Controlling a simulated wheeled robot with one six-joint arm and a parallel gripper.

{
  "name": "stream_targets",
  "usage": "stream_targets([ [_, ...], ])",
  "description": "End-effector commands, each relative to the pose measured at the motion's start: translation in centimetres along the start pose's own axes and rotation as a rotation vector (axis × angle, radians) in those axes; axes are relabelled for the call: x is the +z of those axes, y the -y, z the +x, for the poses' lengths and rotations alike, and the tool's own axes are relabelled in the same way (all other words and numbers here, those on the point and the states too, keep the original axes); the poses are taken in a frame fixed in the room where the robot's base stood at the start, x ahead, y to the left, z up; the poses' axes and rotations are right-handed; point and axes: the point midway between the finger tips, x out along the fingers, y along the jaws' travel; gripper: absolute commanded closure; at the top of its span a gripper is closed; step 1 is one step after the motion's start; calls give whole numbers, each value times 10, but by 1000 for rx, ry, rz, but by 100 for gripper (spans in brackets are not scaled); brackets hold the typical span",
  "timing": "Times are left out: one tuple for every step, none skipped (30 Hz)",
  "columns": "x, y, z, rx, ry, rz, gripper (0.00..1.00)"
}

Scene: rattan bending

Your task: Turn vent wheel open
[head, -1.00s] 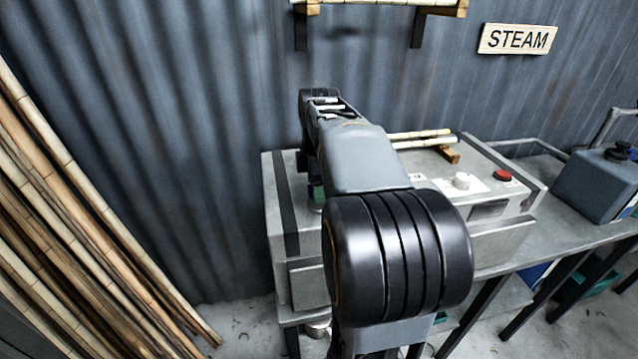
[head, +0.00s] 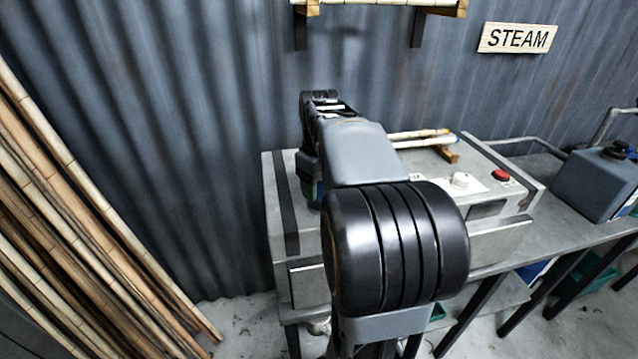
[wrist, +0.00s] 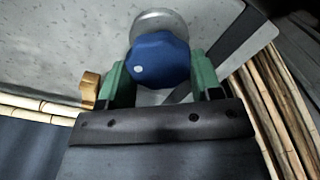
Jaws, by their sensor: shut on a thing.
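The vent wheel (wrist: 158,60) is a blue, faceted knob with a pale dot near its lower left, on a round metal base (wrist: 158,22) on the steam box top. In the wrist view my gripper (wrist: 158,78) has its green fingers on both sides of the wheel and is shut on it. In the head view my arm hides most of the wheel; a sliver of blue and green shows beside the arm over the left part of the steam box (head: 283,215).
A brass-coloured bracket (wrist: 90,88) and pale rattan poles lie near the gripper in the wrist view. On the box are a white knob (head: 461,181) and a red button (head: 501,174). Rattan poles (head: 60,200) lean at left. A grey tank (head: 595,183) stands at right.

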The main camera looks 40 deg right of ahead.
Motion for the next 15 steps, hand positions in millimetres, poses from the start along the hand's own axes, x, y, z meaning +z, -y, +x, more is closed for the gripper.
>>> stream_targets([
  [0, -1, -1, 1, 0, 44, 65],
  [0, -1, -1, 2, -1, 72, 65],
  [0, -1, -1, 2, -1, 110, 65],
  [0, -1, -1, 2, -1, 139, 65],
  [0, -1, -1, 2, -1, 167, 65],
  [0, -1, -1, 2, -1, 205, 65],
  [0, -1, -1, 2, -1, 234, 65],
  [0, -1, -1, 2, -1, 262, 65],
  [0, -2, -1, 1, -1, 300, 65],
  [0, -2, -1, 1, -1, 329, 65],
  [0, -2, -1, 1, -1, 357, 65],
  [0, -2, -1, 1, -1, 395, 65],
  [0, -2, -1, 1, -1, 424, 65],
  [0, -2, -1, 1, -1, 452, 65],
  [1, -2, -1, 1, 0, 490, 65],
])
